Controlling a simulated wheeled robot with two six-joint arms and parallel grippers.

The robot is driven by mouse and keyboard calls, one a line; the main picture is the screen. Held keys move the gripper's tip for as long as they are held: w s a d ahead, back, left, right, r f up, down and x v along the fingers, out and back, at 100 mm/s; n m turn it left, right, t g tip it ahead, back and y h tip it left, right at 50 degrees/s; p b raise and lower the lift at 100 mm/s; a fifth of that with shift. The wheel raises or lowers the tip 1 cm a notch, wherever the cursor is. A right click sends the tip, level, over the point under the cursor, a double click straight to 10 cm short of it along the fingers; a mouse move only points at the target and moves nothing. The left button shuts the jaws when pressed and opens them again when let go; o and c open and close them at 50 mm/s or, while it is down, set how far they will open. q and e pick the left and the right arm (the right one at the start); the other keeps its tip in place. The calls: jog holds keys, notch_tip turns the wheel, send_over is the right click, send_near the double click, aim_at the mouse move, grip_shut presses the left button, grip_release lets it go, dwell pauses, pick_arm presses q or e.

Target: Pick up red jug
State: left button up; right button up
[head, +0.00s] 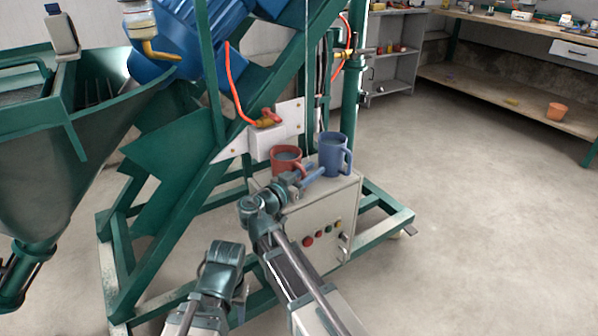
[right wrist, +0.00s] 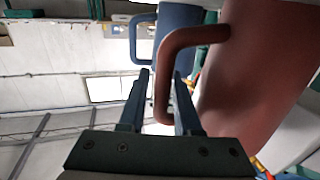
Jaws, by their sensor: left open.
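The red jug (head: 286,155) stands upright on top of a light control box, with its handle towards my right gripper. In the right wrist view its body (right wrist: 265,70) fills the right side. My right gripper (head: 308,180) is at the jug's handle. In the right wrist view its two fingers (right wrist: 163,100) are apart, with the red handle between them and a gap beside it. My left gripper (head: 240,291) is low in the head view, away from the jug; its fingers are small there.
A blue jug (head: 333,158) stands close to the right of the red jug. The control box (head: 322,215) has buttons on its front. A green machine frame (head: 170,240) rises behind and left. The floor to the right is clear.

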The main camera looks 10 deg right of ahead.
jog(key=shift+a, duration=0.1)
grip_shut()
dwell(1.3)
